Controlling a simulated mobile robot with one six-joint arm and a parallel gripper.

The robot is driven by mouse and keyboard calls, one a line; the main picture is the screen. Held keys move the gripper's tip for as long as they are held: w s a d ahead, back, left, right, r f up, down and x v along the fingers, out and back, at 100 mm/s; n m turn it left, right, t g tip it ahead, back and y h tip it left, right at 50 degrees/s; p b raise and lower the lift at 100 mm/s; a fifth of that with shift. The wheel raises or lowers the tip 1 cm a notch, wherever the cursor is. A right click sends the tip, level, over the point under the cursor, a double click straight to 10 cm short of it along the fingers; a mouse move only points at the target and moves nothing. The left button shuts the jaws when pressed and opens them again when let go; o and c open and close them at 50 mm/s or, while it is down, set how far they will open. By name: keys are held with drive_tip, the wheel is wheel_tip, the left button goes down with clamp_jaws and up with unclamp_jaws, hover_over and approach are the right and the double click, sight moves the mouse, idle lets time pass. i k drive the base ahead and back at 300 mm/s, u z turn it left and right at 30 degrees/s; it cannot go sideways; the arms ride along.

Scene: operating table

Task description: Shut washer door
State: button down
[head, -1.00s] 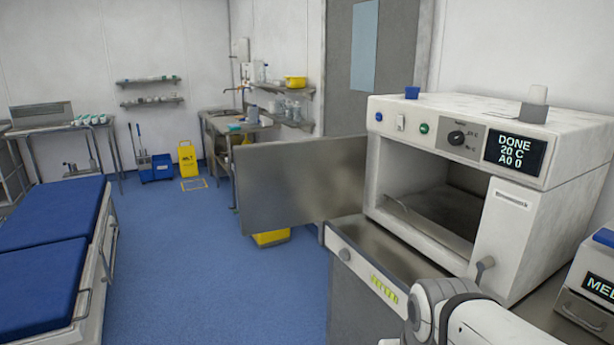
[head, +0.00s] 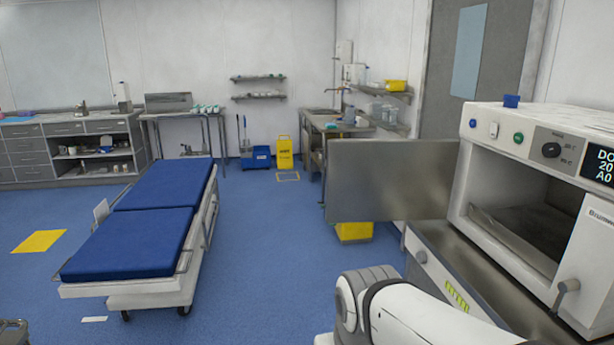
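The washer (head: 500,128) is a white box on a steel counter at the right of the head view, partly cut off by the frame edge. Its chamber (head: 520,200) is open, and a flat tray-like surface shows inside. The washer door (head: 390,182), a flat grey metal panel, stands open, swung out to the left of the chamber. A handle (head: 565,290) sits low on the washer's right front panel. My arm shows at the bottom right, below and in front of the washer. My gripper is outside the view.
A blue-padded bed (head: 140,240) stands at the left on open blue floor (head: 260,270). A steel sink bench (head: 325,125), a yellow floor sign (head: 284,153) and a blue mop bucket (head: 256,157) are at the back. A yellow bin (head: 354,232) is below the door.

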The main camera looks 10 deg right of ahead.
sight(368, 180)
drive_tip(key=u, duration=0.35)
drive_tip(key=i, duration=3.7)
drive_tip(key=z, duration=3.95)
